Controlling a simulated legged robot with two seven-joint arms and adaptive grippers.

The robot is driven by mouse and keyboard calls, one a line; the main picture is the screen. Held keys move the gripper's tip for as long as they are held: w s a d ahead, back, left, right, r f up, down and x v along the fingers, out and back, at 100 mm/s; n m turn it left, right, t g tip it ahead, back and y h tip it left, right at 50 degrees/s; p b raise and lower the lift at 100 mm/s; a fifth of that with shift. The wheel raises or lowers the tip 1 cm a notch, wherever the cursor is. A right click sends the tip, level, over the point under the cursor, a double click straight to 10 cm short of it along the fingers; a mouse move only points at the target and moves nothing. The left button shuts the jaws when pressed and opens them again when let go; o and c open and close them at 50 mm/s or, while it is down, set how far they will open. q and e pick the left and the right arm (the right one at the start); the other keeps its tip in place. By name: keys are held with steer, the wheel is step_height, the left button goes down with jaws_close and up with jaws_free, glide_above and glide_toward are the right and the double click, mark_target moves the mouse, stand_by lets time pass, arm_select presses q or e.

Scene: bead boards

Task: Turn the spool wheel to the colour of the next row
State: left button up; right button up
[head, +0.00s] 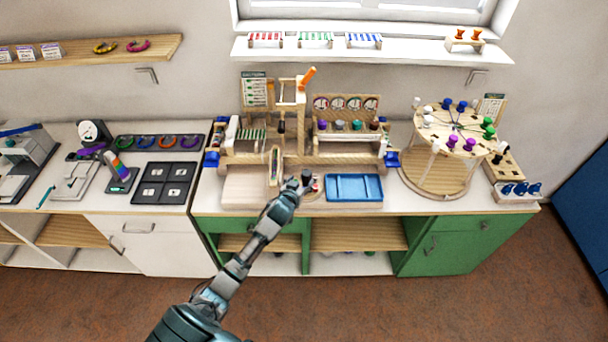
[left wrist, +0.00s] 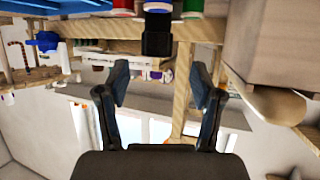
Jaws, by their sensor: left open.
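The spool wheel (head: 313,196) is a low round wooden piece at the front of the right-hand worktop, partly hidden behind my left gripper (head: 298,186). A dark knob stands up at it, close to the fingertips. In the left wrist view, which looks upside down, a red spool (left wrist: 122,6), a blue spool (left wrist: 158,6) and a green spool (left wrist: 193,8) show at the top edge. The dark knob (left wrist: 157,38) points down from there, beyond the open fingers of the left gripper (left wrist: 162,86). The fingers are apart and hold nothing. My right gripper is out of view.
A wooden loom frame (head: 290,158) stands behind the wheel, with an orange-tipped lever on top. A blue tray (head: 353,187) lies just right of the wheel, and a pale wooden block (head: 246,188) left of it. A round peg stand (head: 440,178) is farther right.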

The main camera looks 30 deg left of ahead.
mark_target(310, 175)
arm_select(q)
steer(key=w, duration=0.1)
steer(key=w+f, duration=0.1)
steer(key=w, duration=0.3)
steer(key=shift+w+d+f, duration=0.2)
steer(key=shift+d+f, duration=0.05)
steer(key=shift+d, duration=0.05)
steer(key=a, duration=0.1)
steer(key=w+a+f, duration=0.1)
steer(key=shift+w+a+f+b, duration=0.15)
steer(key=shift+a+f+b, duration=0.1)
steer(key=shift+a+b, duration=0.1)
steer(key=shift+a+f, duration=0.1)
steer(key=shift+a, duration=0.1)
steer(key=shift+d+r, duration=0.2)
steer(key=shift+d, duration=0.1)
steer(key=shift+c, duration=1)
steer(key=shift+d+r, duration=0.2)
steer(key=shift+d, duration=0.6)
steer(key=c, duration=0.9)
steer(key=shift+a, duration=0.45)
steer(key=shift+d, duration=0.1)
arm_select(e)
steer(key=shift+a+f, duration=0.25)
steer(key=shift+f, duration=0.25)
